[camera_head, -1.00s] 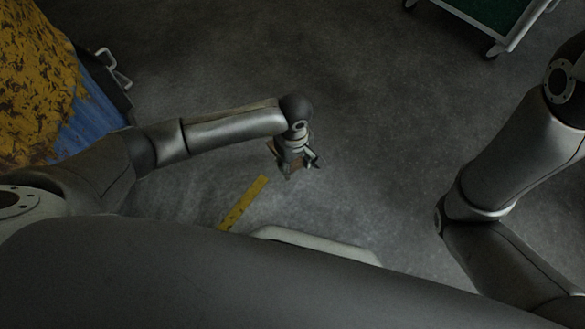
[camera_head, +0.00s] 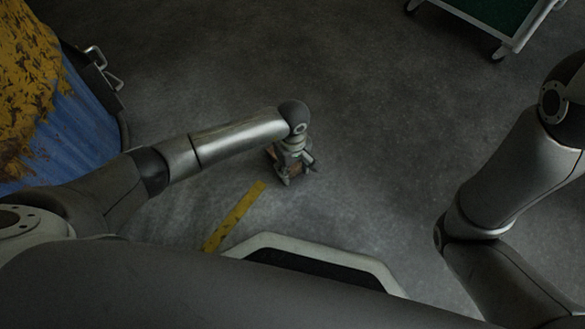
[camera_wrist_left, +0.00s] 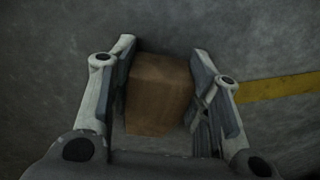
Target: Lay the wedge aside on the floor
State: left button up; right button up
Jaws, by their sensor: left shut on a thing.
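The wedge is a brown, wood-like block (camera_wrist_left: 158,92), seen between the two fingers of my left gripper (camera_wrist_left: 160,100) in the left wrist view. The gripper is shut on it. In the head view my left gripper (camera_head: 284,180) points down close over the grey floor, and a small brown part of the wedge (camera_head: 270,154) shows beside it. I cannot tell whether the wedge touches the floor. My right arm shows at the right of the head view, but its gripper is out of the picture.
A yellow floor stripe (camera_head: 235,216) runs left of and below the gripper. A blue barrel oven with peeling yellow paint (camera_head: 75,130) stands at the left. A green-topped cart (camera_head: 490,20) stands at the top right. The floor (camera_head: 370,120) between them is clear.

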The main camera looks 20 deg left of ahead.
pick_arm(q)
jog(key=shift+f, duration=0.1)
jog(key=o, duration=0.6)
jog(key=shift+f, duration=0.1)
jog(key=o, duration=0.5)
notch_tip(320, 180, up, 11)
jog(key=p, duration=0.7)
jog(key=shift+r+p, duration=0.3)
jog(key=shift+r, duration=0.45)
